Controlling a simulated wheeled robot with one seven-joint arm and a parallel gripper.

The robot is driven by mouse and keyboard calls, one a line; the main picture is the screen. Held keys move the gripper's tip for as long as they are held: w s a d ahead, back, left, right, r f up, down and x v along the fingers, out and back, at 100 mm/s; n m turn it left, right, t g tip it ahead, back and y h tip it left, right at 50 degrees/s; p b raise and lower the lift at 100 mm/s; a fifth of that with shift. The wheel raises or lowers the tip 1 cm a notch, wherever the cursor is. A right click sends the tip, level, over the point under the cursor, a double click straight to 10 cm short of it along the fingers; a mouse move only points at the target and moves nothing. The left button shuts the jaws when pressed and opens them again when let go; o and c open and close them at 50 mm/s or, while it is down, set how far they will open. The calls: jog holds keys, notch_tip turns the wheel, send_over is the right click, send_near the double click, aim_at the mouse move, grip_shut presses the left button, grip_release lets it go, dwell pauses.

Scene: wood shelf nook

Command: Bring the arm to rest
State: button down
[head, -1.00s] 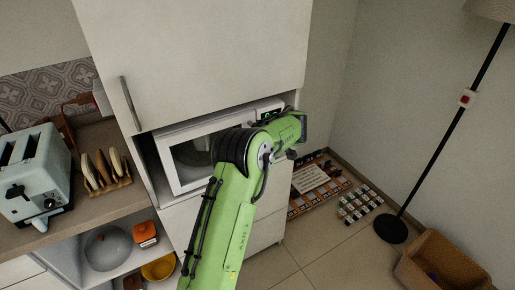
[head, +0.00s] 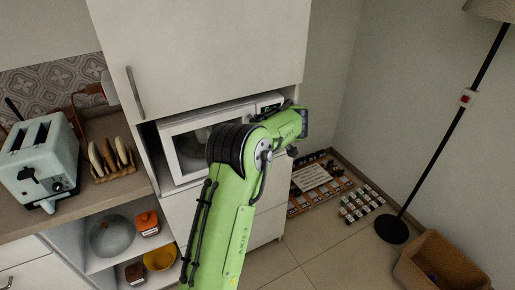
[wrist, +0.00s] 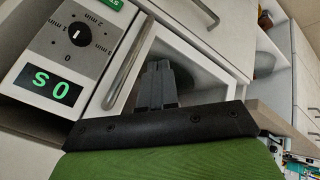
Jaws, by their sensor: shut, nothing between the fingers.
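My gripper (wrist: 158,82) shows in the wrist view with its grey fingers together and nothing between them. It is in front of the microwave's door, and I cannot tell the gap. In the head view my green arm reaches over the microwave (head: 182,151), and its fingers are hidden there. The microwave is white with a dark window and sits in a cabinet recess; its door looks shut. In the wrist view its dial (wrist: 78,37) and lit green display (wrist: 50,86) are at the left, beside the metal door handle (wrist: 127,68).
A pale blue toaster (head: 40,165) and a toast rack (head: 113,168) stand on the left counter. Bowls sit on shelves below. A rack of small items (head: 318,180) lies on the floor, with a floor lamp (head: 440,150) and a wicker basket (head: 445,268) at right. Some floor between is clear.

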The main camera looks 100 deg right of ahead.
jog(key=v, duration=0.7)
jog(key=shift+s+p, duration=0.35)
jog(key=shift+p, duration=0.05)
jog(key=shift+f, duration=0.1)
